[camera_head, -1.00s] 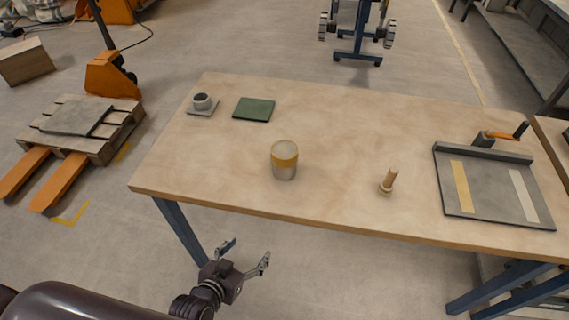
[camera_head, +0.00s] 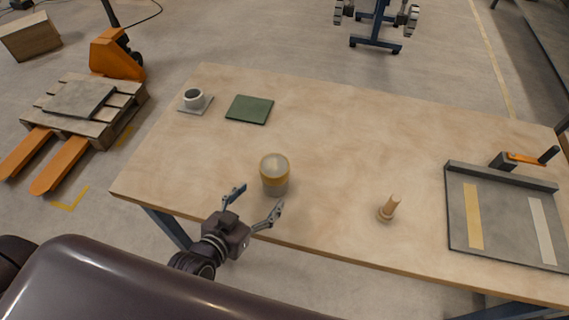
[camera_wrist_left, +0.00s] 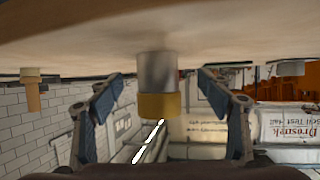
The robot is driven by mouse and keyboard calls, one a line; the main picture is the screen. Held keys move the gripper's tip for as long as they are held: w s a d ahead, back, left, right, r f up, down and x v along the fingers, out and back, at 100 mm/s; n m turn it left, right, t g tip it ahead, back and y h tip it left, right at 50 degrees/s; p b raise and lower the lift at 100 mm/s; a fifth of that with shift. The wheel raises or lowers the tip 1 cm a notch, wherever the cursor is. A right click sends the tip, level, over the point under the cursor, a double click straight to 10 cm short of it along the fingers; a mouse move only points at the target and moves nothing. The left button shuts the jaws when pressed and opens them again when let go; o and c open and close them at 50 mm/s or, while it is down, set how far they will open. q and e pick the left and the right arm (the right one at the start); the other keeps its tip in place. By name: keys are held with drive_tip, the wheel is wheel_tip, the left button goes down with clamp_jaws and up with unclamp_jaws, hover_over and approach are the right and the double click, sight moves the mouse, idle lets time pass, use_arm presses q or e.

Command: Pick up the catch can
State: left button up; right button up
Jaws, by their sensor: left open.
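The catch can (camera_head: 274,180) is a grey cylinder with a yellow band near its top. It stands upright near the table's front edge. My left gripper (camera_head: 258,200) is open and empty at the front edge, just on the near side of the can, fingers pointing toward it. In the left wrist view, which looks upside down, the can (camera_wrist_left: 157,78) shows between the two spread fingers and farther off, with no contact visible. My right gripper is not in view.
A wooden peg (camera_head: 389,208) stands right of the can. A green pad (camera_head: 249,109) and a small cup (camera_head: 194,98) are at the back left. The table (camera_head: 340,135) is clear between them.

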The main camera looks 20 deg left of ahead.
sight(268, 187)
use_arm(q)
drive_tip(key=shift+w+d+f, duration=0.1)
drive_tip(key=shift+w, duration=0.45)
drive_tip(key=shift+w+d+f, duration=0.1)
drive_tip(key=shift+w, duration=0.5)
drive_tip(key=shift+w+d+p, duration=0.25)
drive_tip(key=shift+w+p, duration=0.1)
drive_tip(key=shift+w, duration=0.25)
drive_tip(key=shift+w+d+p, duration=0.2)
drive_tip(key=shift+w+p, duration=0.15)
drive_tip(key=shift+w, duration=0.25)
drive_tip(key=x, duration=0.3)
drive_tip(key=shift+f, duration=0.15)
drive_tip(key=c, duration=1.5)
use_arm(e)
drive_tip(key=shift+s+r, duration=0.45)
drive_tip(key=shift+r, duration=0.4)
